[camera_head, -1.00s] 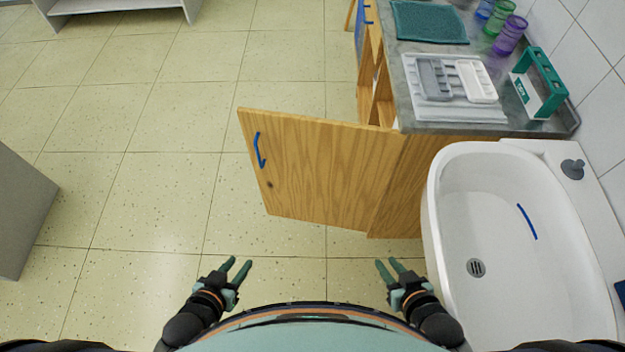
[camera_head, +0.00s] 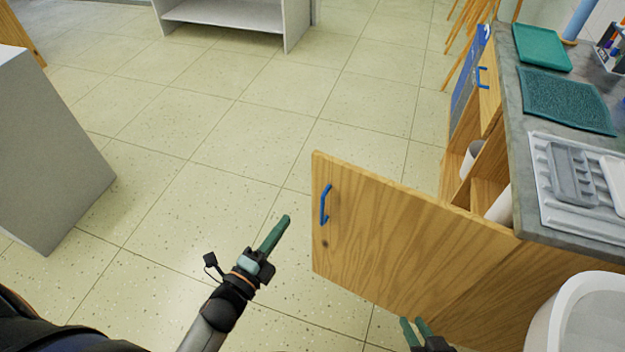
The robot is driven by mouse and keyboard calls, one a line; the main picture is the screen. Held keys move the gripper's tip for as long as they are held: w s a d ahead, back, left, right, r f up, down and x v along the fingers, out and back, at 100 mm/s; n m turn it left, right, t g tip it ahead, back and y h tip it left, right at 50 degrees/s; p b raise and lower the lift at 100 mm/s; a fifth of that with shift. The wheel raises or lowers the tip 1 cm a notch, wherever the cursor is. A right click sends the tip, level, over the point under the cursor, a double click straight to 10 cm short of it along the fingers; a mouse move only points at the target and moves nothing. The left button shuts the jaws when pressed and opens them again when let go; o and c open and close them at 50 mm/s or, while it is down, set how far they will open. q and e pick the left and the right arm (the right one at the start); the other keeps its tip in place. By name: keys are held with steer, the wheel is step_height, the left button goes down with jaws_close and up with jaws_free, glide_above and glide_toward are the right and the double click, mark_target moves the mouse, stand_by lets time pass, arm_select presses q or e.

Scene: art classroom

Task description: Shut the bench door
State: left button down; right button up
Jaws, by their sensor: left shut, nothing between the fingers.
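The wooden bench door (camera_head: 380,225) stands swung open, out from the bench, with a blue handle (camera_head: 325,205) near its free edge. The bench (camera_head: 560,205) has a grey top, and its open front shows shelves beyond the door. My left gripper (camera_head: 287,219) is shut and empty, to the left of the door's free edge and apart from it. My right gripper (camera_head: 411,322) is at the bottom edge, in front of the door's lower part. Its two fingers show a small gap between them, and the rest of it is cut off.
A white sink (camera_head: 585,315) is at the bottom right. A grey cabinet (camera_head: 50,150) stands at the left, and a white shelf unit (camera_head: 230,22) at the back. Wooden stool legs (camera_head: 462,40) stand beyond the bench. The tiled floor left of the door is clear.

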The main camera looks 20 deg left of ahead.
mark_target(319, 174)
arm_select(q)
steer(key=x, duration=1.3)
steer(key=shift+w+d+r+b, duration=0.1)
steer(key=shift+w+b, duration=0.15)
steer(key=shift+b, duration=0.15)
steer(key=shift+w, duration=0.1)
